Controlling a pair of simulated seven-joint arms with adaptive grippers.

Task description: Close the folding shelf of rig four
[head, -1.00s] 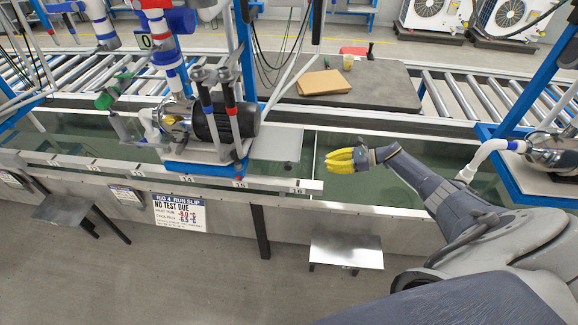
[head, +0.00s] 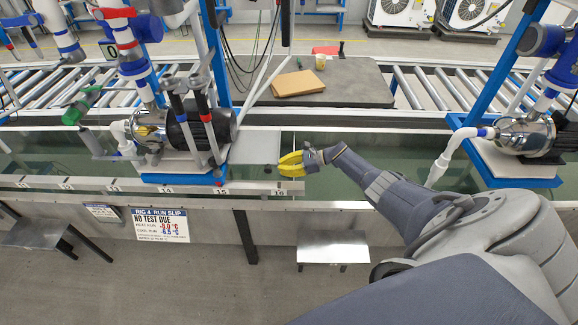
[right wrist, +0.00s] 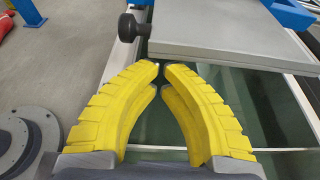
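A flat grey shelf plate (head: 255,147) juts out level from the right side of the pump stand above the RIG 4 slip (head: 160,224). In the right wrist view the grey plate (right wrist: 225,35) lies just beyond the fingertips, with a black knob (right wrist: 130,27) at its left corner. My right gripper (head: 285,164) has yellow fingers and is just right of the plate's near corner. In the right wrist view its fingertips (right wrist: 162,70) nearly meet, with nothing between them. They appear apart from the plate and knob. My left gripper is out of view.
A pump (head: 190,130) and upright hoses stand left of the plate. Another pump (head: 525,135) on a blue-framed stand is at right. A dark table with a cardboard piece (head: 298,83) lies behind. A low metal step (head: 333,248) is below the trough, whose green window is clear near my gripper.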

